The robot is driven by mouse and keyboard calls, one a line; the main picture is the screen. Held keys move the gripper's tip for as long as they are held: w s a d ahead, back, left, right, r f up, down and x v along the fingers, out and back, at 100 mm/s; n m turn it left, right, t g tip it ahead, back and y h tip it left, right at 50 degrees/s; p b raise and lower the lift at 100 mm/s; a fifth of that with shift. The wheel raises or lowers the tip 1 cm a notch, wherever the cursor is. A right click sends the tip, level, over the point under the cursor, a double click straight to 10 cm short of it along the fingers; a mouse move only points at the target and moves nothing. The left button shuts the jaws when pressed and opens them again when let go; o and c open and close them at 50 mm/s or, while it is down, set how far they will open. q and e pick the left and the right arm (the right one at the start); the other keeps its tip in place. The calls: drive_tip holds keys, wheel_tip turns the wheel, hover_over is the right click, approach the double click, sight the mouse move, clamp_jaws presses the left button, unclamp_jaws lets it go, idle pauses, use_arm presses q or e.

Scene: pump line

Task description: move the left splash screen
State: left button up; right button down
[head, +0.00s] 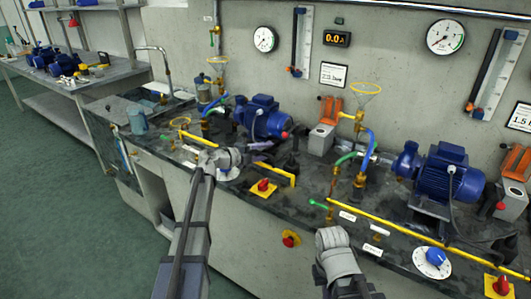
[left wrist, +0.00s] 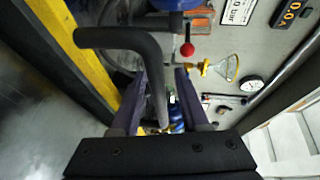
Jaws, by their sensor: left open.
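The left splash screen (head: 278,174) stands along the front of the left pump bench. Its yellow top edge shows on both sides of my left wrist, which hides the middle. In the left wrist view its yellow edge (left wrist: 88,60) runs down the left side. A bent black handle (left wrist: 120,38) reaches from beside that edge down between the fingers. My left gripper (head: 262,155) is open at the screen. In the left wrist view its two fingers (left wrist: 160,88) stand either side of the handle with a gap. My right arm shows at the bottom, but its gripper does not.
A second, longer yellow-edged screen (head: 430,240) runs along the bench to the right. Blue pumps (head: 262,117) (head: 445,175), hoses and yellow funnel rings (head: 366,88) stand behind. Red-and-yellow switches (head: 263,187) sit at the front. Floor on the left is clear.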

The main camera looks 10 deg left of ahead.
use_arm(q)
clamp_jaws()
idle(0.3)
idle(1.1)
